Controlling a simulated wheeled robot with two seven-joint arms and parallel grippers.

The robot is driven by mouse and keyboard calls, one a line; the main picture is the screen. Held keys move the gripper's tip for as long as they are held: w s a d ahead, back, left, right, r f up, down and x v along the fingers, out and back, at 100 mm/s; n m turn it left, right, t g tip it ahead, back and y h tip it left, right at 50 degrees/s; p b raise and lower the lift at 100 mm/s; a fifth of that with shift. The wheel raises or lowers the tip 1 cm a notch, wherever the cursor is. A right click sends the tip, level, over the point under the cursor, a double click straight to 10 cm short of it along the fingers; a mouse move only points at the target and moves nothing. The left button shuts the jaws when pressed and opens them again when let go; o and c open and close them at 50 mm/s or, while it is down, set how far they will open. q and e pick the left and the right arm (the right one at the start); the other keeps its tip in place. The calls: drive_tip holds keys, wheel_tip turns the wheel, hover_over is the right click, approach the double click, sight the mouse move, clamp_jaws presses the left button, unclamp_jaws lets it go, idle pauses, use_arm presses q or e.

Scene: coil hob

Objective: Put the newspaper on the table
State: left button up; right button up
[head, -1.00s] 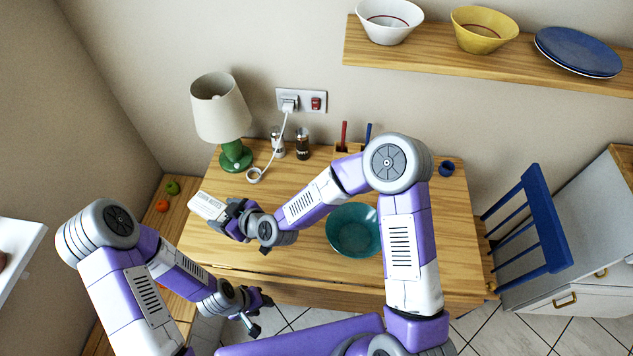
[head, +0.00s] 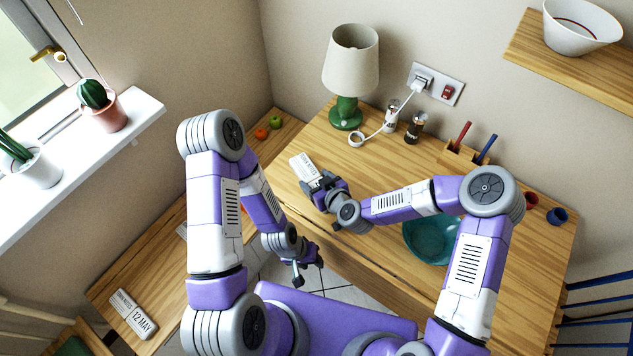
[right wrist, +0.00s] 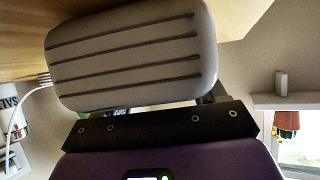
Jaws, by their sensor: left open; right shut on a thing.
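The newspaper, by its look a pale, folded, printed slab (head: 302,166), is in my right gripper (head: 316,181) over the left part of the wooden table (head: 345,235), in front of the lamp. In the right wrist view a grey, rounded, grooved block, apparently its end (right wrist: 135,55), fills the space before the gripper's black bar, with the tabletop (right wrist: 30,55) close beside it. I cannot tell whether it touches the table. My left gripper (head: 308,270) is open and empty, in front of the table's near edge.
A green lamp (head: 346,112), a white cable, shakers (head: 414,128) and a pen holder (head: 463,152) stand along the back. A teal bowl (head: 425,240) is to the right. A low wooden bench (head: 150,265) at left bears a "12 MAY" notice (head: 133,313) and fruit (head: 275,122).

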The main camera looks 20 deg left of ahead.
drive_tip(key=shift+r, duration=0.1)
drive_tip(key=shift+f, duration=0.2)
drive_tip(key=o, duration=1.1)
drive_tip(key=shift+r, duration=0.25)
drive_tip(key=p+v, duration=0.2)
drive_tip(key=v, duration=1)
drive_tip(key=shift+f, duration=0.1)
